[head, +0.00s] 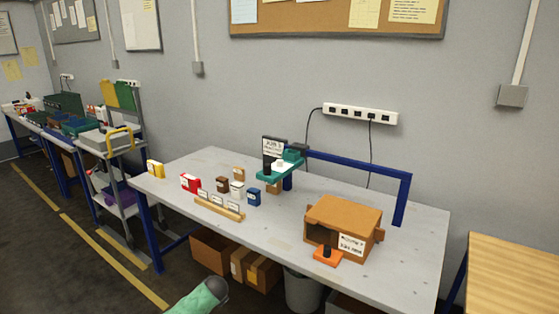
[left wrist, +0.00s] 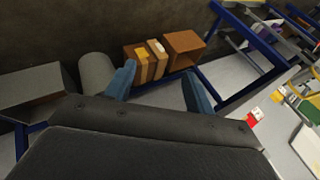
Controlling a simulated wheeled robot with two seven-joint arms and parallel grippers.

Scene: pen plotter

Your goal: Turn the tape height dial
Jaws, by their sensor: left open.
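An orange block with a black knob (head: 327,253) sits on the workbench's front right, in front of a brown carton. The knob may be the dial; I cannot read any marking on it. A teal device (head: 281,170) with black and white parts and a small sign stands further back on the bench. My left gripper (left wrist: 159,70) shows in the left wrist view with its two blue fingers spread apart and nothing between them. It is away from the orange block, facing the floor and boxes under a bench. My right gripper is in neither view.
The grey workbench (head: 290,224) carries a brown carton (head: 343,219) with a white label, small coloured boxes and a wooden rack (head: 219,207). A blue frame (head: 365,166) rises at its back. Cartons (head: 213,250) and a grey bin (head: 303,291) stand underneath. A wooden table (head: 515,268) is at right.

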